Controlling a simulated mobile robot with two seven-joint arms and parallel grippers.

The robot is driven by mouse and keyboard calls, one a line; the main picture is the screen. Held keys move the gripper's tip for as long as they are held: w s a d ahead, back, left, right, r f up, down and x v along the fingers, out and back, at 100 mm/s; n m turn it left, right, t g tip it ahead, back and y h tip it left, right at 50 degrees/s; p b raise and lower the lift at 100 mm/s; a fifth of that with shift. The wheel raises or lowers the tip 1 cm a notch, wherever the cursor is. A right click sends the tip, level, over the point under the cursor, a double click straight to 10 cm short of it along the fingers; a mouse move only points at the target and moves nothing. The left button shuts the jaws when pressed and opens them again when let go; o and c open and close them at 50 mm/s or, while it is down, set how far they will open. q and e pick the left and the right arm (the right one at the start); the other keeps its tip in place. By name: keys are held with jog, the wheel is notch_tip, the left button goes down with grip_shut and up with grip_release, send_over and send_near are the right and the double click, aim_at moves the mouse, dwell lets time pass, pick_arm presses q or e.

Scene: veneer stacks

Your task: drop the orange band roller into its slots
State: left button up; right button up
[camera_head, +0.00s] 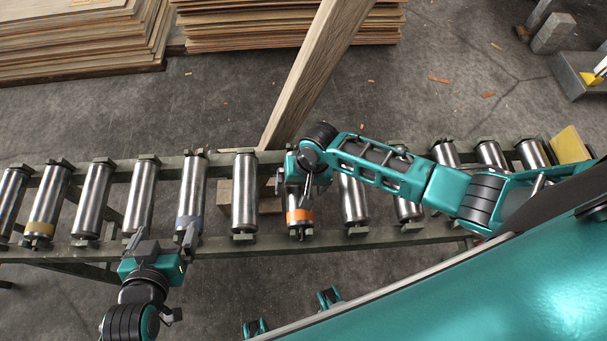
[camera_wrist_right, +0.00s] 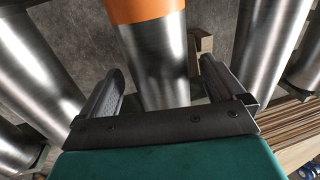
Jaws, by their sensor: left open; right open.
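The orange band roller (camera_head: 299,217) is a steel cylinder on the conveyor frame, its orange band near the front rail. My right gripper (camera_head: 293,187) is over its rear part and hides its far end. In the right wrist view the roller (camera_wrist_right: 158,65) runs between the two open fingers of the gripper (camera_wrist_right: 160,85), with gaps beside it and the orange band beyond. I cannot tell whether its ends sit in the slots. My left gripper (camera_head: 163,240) is open and empty at the front rail, near the blue-banded roller (camera_head: 189,205).
Several plain rollers, such as one to the left (camera_head: 244,195), line the conveyor frame (camera_head: 345,237). A yellow-banded roller (camera_head: 46,205) lies far left. A wooden plank (camera_head: 315,70) leans behind the frame. Veneer stacks (camera_head: 270,35) stand at the back.

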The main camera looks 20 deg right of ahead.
pick_arm(q)
jog(key=shift+s+r+p, duration=0.15)
jog(key=shift+r+p, duration=1.15)
jog(key=shift+r, duration=0.1)
pick_arm(e)
notch_tip(320, 180, up, 12)
jog(key=d, duration=0.2)
jog(key=shift+s+d+r, duration=0.15)
jog(key=shift+s, duration=0.15)
jog(key=shift+s, duration=0.1)
